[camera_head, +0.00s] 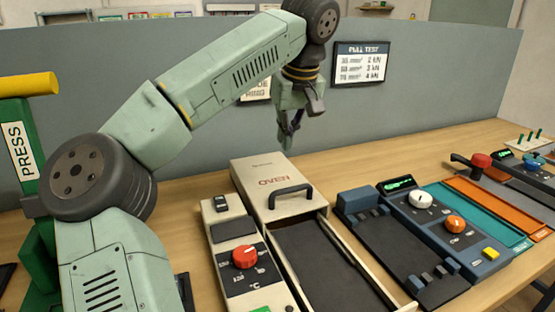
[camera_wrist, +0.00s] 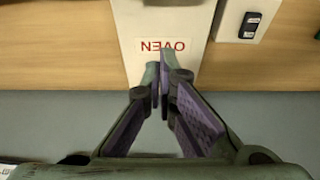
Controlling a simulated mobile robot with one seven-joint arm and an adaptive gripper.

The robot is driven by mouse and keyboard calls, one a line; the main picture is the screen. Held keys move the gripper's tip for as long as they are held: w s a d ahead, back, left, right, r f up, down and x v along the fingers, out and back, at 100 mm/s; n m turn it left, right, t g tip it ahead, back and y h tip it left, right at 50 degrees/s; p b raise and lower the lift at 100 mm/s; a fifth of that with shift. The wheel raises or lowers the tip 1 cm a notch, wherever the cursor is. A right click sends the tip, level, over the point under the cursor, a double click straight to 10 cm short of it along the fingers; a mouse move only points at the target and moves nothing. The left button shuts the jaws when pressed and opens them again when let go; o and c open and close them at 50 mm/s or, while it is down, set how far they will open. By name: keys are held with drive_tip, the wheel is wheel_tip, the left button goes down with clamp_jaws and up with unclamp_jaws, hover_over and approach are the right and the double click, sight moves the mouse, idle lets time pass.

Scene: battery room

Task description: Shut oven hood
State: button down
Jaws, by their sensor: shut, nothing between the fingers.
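The cream oven hood (camera_head: 270,178), marked OVEN, stands at the back of the oven body, with a black handle (camera_head: 291,196) at its front. In front of it the oven's dark bed (camera_head: 325,262) lies uncovered between cream side walls. In the wrist view the hood (camera_wrist: 165,18) shows its OVEN lettering upside down. My gripper (camera_head: 288,143) is shut and empty. It is above and behind the hood's back end, apart from the handle. In the wrist view my fingertips (camera_wrist: 161,75) overlap the hood's back end; I cannot tell the gap.
A control box with a red knob (camera_head: 245,257) stands along the oven's left side. A dark blue unit (camera_head: 455,223) with white and orange knobs stands to its right. A green PRESS (camera_head: 22,147) with a yellow bar is at far left. A grey partition (camera_head: 420,95) rises behind the bench.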

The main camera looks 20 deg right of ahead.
drive_tip(key=p, duration=0.1)
hover_over(288, 196)
drive_tip(key=w, duration=0.4)
drive_tip(key=f, duration=0.8)
drive_tip(key=shift+s+f, duration=0.25)
drive_tip(key=shift+f, duration=0.05)
drive_tip(key=shift+s+f, duration=0.1)
drive_tip(key=shift+f, duration=0.2)
drive_tip(key=shift+s+r+p, duration=0.15)
drive_tip(key=shift+s+p, duration=0.2)
drive_tip(key=shift+s, duration=0.5)
drive_tip(key=shift+s+r+p, duration=0.15)
drive_tip(key=shift+s+p, duration=0.15)
drive_tip(key=shift+s, duration=0.55)
